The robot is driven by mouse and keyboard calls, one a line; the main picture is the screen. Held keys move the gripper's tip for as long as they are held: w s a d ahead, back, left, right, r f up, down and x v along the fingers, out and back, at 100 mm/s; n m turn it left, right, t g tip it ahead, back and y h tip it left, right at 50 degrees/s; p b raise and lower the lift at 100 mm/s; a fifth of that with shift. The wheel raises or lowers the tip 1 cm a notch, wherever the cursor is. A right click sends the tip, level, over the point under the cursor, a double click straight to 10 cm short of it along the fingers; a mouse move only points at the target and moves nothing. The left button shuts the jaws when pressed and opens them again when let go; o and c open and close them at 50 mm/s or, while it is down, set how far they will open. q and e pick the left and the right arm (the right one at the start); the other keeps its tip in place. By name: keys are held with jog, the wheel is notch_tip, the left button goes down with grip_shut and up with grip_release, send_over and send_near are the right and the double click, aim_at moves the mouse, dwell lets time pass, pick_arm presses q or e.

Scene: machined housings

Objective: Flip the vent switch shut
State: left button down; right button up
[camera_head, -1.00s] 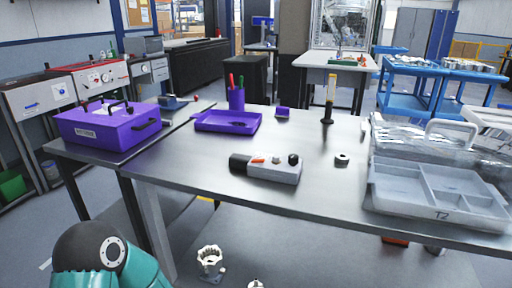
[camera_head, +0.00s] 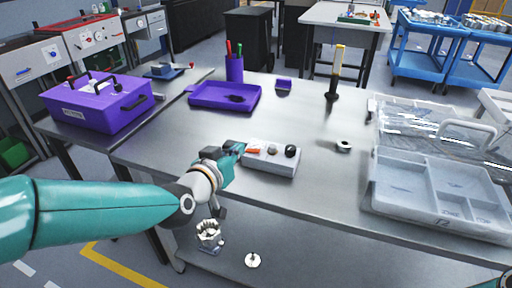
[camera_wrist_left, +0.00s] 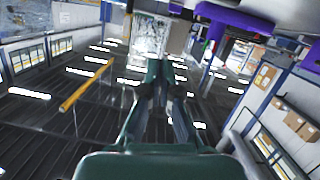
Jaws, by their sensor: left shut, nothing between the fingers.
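The grey control box (camera_head: 272,162) lies on the metal table. On its top are an orange-red switch (camera_head: 252,151), a small pale knob and a black knob (camera_head: 291,150). No lettering is readable, so I cannot tell which control is the vent switch, or which way the orange-red one is set. My left gripper (camera_head: 240,149) is shut and empty at the box's left end, close beside the orange-red switch. I cannot tell whether they touch. It hides the box's black left end. In the left wrist view its fingers (camera_wrist_left: 163,88) show, but not the box.
A purple tray (camera_head: 205,104) and a purple pen cup (camera_head: 235,69) stand behind the box. A purple toolbox (camera_head: 95,110) is at left. A metal ring (camera_head: 343,146) and a clear-lidded grey case (camera_head: 400,209) are at right. The table's front is free between box and case.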

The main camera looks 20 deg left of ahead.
pick_arm(q)
jog(key=p, duration=0.1)
send_over(253, 151)
jog(key=s, duration=0.2)
notch_tip(253, 151, down, 2)
jog(key=f, duration=0.1)
jog(key=d+f, duration=0.1)
jog(key=f, duration=0.1)
jog(key=shift+w, duration=0.15)
jog(key=shift+d+f, duration=0.15)
jog(key=shift+f, duration=0.55)
